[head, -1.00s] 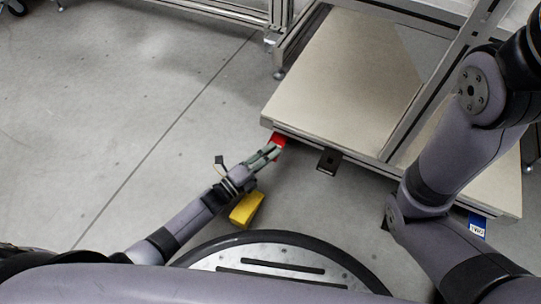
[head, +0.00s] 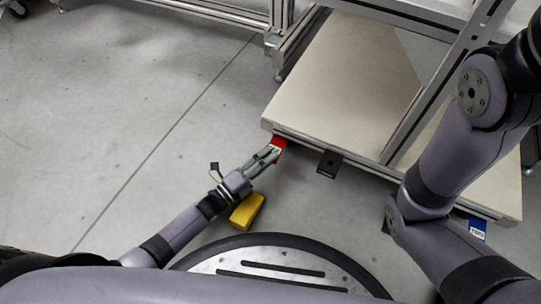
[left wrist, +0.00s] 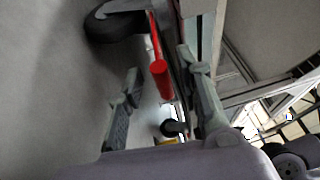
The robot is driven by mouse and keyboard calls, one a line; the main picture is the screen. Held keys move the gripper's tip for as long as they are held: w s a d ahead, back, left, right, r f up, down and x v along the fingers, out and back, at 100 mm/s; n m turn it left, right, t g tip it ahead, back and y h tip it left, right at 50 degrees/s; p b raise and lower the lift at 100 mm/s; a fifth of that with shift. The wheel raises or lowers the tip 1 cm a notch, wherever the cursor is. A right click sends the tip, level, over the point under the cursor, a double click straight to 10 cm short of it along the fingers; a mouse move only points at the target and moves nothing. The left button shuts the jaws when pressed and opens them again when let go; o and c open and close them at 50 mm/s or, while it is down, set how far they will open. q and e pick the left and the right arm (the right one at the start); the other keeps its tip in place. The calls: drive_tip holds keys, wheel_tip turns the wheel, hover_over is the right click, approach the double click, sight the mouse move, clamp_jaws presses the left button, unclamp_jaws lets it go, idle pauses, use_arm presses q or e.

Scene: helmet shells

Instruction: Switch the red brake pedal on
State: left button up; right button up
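The red brake pedal (head: 279,143) sticks out low from the front edge of the cart's platform (head: 345,75). My left gripper (head: 268,155) is at it, with its fingertips close to the red part. In the left wrist view the red pedal (left wrist: 160,78) shows as a red bar between the two spread fingers of my left gripper (left wrist: 160,68), with room on both sides. The gripper is open and holds nothing. I cannot tell whether a finger touches the pedal. My right arm shows at the right of the head view, but its gripper is out of view.
A black pedal-like tab (head: 329,163) sticks out from the same edge, right of the red one. A yellow block (head: 247,211) is below my left wrist. A dark caster wheel (left wrist: 115,22) shows in the left wrist view. The grey floor at the left is clear.

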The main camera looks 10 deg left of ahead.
use_arm(q)
drive_tip(key=v, duration=1)
drive_tip(key=shift+s+a, duration=0.15)
